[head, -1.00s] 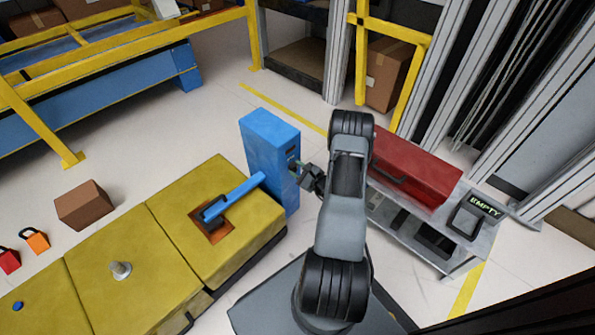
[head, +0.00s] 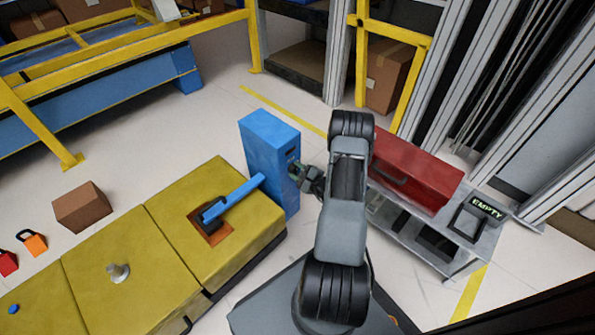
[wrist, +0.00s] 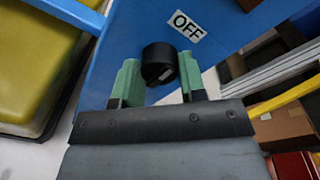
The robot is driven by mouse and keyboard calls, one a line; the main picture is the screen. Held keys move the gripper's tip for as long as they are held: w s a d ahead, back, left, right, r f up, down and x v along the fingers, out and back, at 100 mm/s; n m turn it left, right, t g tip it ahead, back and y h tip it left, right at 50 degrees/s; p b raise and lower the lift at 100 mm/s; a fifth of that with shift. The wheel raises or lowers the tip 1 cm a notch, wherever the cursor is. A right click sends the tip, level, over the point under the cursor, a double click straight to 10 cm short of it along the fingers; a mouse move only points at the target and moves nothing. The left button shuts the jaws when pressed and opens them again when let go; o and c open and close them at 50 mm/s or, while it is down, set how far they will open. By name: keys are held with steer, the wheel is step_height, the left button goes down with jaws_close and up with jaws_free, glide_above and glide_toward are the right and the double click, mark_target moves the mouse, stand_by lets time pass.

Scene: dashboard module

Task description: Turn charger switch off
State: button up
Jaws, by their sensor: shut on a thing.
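The blue charger box (head: 270,150) stands upright beside the yellow battery block, and its face also fills much of the wrist view (wrist: 95,75). A black round knob (wrist: 158,60), the charger switch, sits on that face with a small pale mark on it. My gripper (head: 301,174) is at the box's right face. In the wrist view its green fingers (wrist: 159,78) are on either side of the knob, shut on it. In the head view the knob is hidden.
The yellow block (head: 215,190) with a blue handle (head: 235,197) lies left of the charger. A grey cart (head: 455,250) with a red box (head: 415,165) and an EMPTY sign (head: 487,207) stands to the right. A brown box (head: 82,207) and padlocks (head: 35,243) are at far left.

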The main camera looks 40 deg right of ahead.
steer(key=o, duration=0.9)
steer(key=shift+s+d+r+p, duration=0.15)
steer(key=shift+s+d+p, duration=0.35)
steer(key=shift+s, duration=1.75)
steer(key=shift+s+d+r+p, duration=0.25)
steer(key=shift+s+p, duration=0.45)
steer(key=shift+s, duration=1.6)
steer(key=shift+s+d+r+p, duration=0.1)
steer(key=shift+s+d+p, duration=0.45)
steer(key=shift+s, duration=1.7)
steer(key=shift+a, duration=0.1)
